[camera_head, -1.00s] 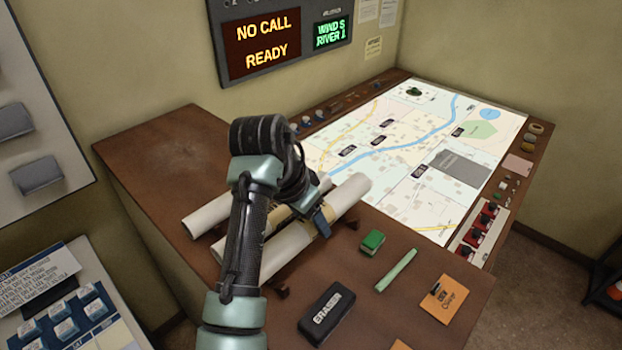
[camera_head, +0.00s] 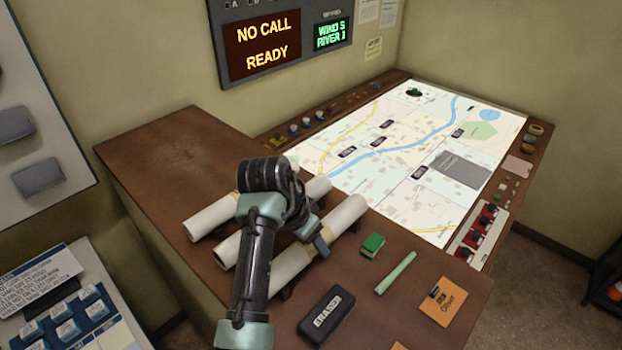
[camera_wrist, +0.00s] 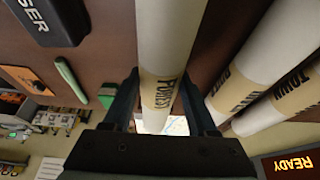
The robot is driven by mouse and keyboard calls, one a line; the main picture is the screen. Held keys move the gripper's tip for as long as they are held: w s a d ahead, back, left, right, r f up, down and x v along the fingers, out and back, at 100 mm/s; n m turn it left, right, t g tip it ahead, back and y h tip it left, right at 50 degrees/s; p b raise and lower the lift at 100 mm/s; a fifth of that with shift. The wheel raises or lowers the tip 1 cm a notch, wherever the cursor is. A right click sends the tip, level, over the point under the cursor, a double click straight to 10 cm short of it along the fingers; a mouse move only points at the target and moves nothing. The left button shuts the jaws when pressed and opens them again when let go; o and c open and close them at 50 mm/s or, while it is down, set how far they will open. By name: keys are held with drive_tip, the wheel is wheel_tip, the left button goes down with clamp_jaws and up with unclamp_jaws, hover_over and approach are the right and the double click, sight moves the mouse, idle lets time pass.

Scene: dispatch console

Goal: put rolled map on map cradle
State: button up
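A white rolled map (camera_head: 290,267) with a tan band lies slantwise at the front right of a group of three rolls. The roll covers the rest of the cradle.
Two more rolled maps (camera_head: 208,220) (camera_head: 226,250) lie parallel to the left; their bands show in the wrist view. To the right are a green block (camera_head: 372,244), a green stick (camera_head: 396,272), an eraser (camera_head: 327,315) and an orange card (camera_head: 443,301). The desk's back left is clear.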

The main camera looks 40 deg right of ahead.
drive_tip(key=o, duration=0.4)
